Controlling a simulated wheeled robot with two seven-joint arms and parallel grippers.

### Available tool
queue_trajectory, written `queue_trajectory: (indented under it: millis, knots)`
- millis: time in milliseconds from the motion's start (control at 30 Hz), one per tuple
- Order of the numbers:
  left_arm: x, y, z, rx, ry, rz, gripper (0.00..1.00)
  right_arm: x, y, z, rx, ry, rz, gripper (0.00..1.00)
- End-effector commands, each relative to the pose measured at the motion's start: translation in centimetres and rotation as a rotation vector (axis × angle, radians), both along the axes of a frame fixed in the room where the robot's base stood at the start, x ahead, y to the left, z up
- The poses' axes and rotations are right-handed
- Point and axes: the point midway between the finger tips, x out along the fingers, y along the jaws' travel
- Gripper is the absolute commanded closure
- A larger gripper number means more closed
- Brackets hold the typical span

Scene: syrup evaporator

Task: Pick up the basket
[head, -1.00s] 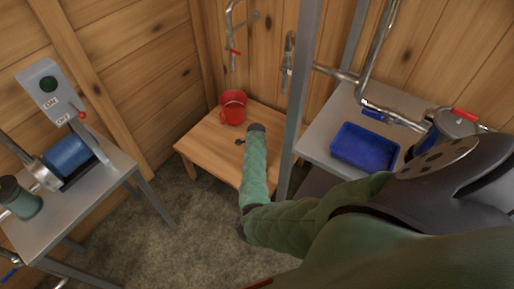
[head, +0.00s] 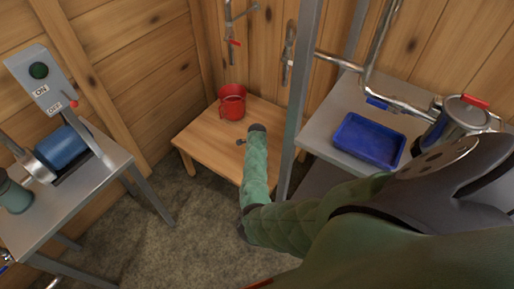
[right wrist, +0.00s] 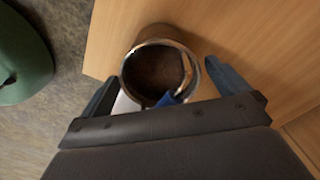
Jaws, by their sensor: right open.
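In the right wrist view a round container (right wrist: 155,72) with a shiny metal rim and a dark brown inside lies over the wooden table edge. It may be the basket; I cannot tell for sure. A small blue part (right wrist: 170,98) shows at its near rim. My right gripper (right wrist: 170,90) is open, its two fingers apart on either side of the container. I cannot tell whether they touch it. In the head view my right arm reaches over the low wooden table (head: 205,135) and hides most of the container and the gripper. My left gripper is not in view.
A red bucket (head: 232,101) stands at the back of the low table. A blue tray (head: 367,141) and a metal pot (head: 466,118) are on the grey bench at right. A grey post (head: 297,110) rises beside my right arm. A machine stand (head: 75,190) is at left.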

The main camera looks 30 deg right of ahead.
Motion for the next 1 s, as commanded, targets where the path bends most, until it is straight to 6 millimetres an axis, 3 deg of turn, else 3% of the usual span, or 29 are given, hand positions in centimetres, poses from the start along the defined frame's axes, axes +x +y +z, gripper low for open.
queue_trajectory:
  millis: [233,567,933,1000]
  knots:
    - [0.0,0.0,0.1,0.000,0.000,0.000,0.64,0.0,0.0,0.0,0.000,0.000,0.000,0.02]
    - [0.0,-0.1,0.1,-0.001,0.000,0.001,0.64,0.0,0.0,0.0,0.000,0.000,0.000,0.65]
    - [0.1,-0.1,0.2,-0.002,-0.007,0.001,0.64,0.0,0.0,0.5,0.000,0.000,0.000,0.65]
    - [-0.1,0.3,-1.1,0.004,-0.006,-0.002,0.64,0.0,0.0,0.9,0.000,-0.001,0.000,0.65]
